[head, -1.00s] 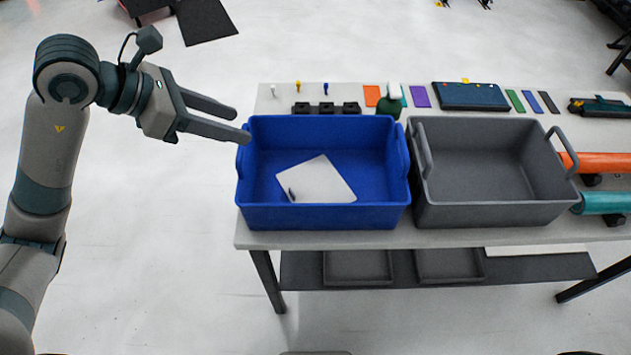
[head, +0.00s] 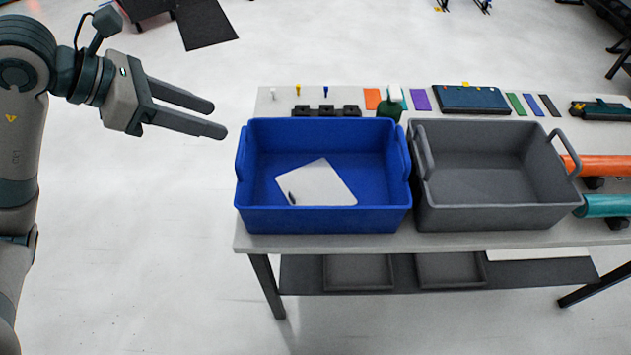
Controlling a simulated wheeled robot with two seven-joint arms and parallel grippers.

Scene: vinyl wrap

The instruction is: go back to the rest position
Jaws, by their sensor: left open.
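My left gripper (head: 219,119) is open and empty in the head view. It hangs in free air over the floor, to the left of the table (head: 330,243) and apart from the blue bin. My right gripper is out of view.
A blue bin (head: 322,220) with a white sheet-like piece (head: 322,184) inside stands at the table's left. A grey bin (head: 500,218) stands beside it. Orange (head: 606,166) and teal (head: 607,205) rolls lie at the right. A green bottle (head: 390,106) stands behind the bins. Floor left of the table is clear.

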